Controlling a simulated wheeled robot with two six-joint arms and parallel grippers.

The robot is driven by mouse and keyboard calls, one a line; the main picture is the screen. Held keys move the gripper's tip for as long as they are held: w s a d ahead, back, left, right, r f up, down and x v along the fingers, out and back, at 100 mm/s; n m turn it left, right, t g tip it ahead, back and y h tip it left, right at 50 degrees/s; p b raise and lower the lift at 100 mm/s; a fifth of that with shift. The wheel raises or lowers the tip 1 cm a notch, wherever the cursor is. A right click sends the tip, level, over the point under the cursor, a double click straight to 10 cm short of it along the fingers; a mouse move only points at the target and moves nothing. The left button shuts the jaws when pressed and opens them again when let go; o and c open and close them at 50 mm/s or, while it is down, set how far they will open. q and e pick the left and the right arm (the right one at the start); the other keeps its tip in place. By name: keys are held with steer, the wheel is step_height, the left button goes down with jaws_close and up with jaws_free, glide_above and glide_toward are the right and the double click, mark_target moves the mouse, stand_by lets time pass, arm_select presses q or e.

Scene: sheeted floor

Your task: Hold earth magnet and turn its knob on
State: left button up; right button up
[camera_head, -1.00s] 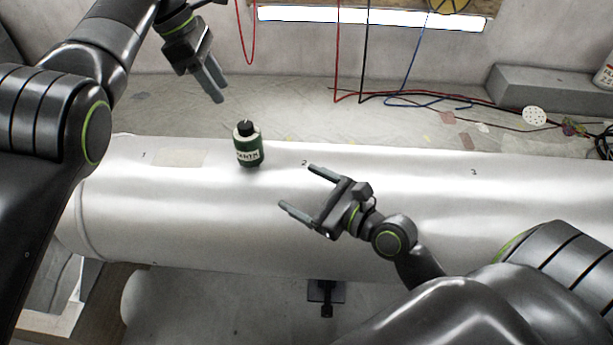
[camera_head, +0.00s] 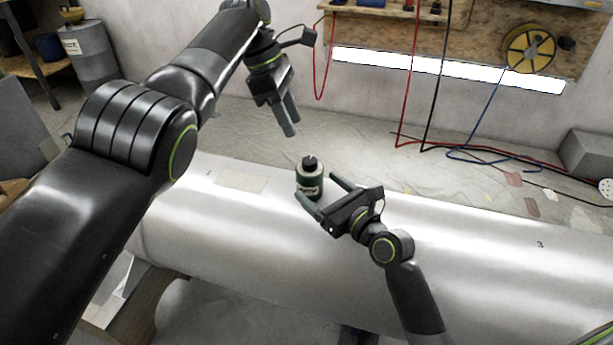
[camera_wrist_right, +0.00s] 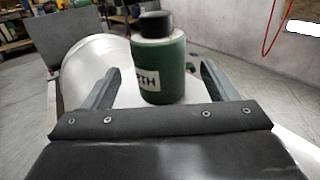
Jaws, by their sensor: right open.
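The earth magnet (camera_head: 310,184) is a green cylinder with a white label and a black knob (camera_head: 309,163) on top. It stands upright on the large silver pipe (camera_head: 240,225). My right gripper (camera_head: 315,192) is open, its fingertips just short of or beside the magnet. In the right wrist view the magnet (camera_wrist_right: 160,72) shows between the two open fingers, with a gap on each side. My left gripper (camera_head: 290,132) hangs above and a little left of the magnet, pointing down. Its fingers overlap in this view, so its opening is unclear.
A flat pale patch (camera_head: 241,182) lies on the pipe left of the magnet. Red, black and blue cables (camera_head: 470,150) hang at the back wall and trail over the sheeted floor. A grey block (camera_head: 590,155) stands at the right.

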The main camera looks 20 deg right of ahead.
mark_target(306, 176)
steer(key=x, duration=0.6)
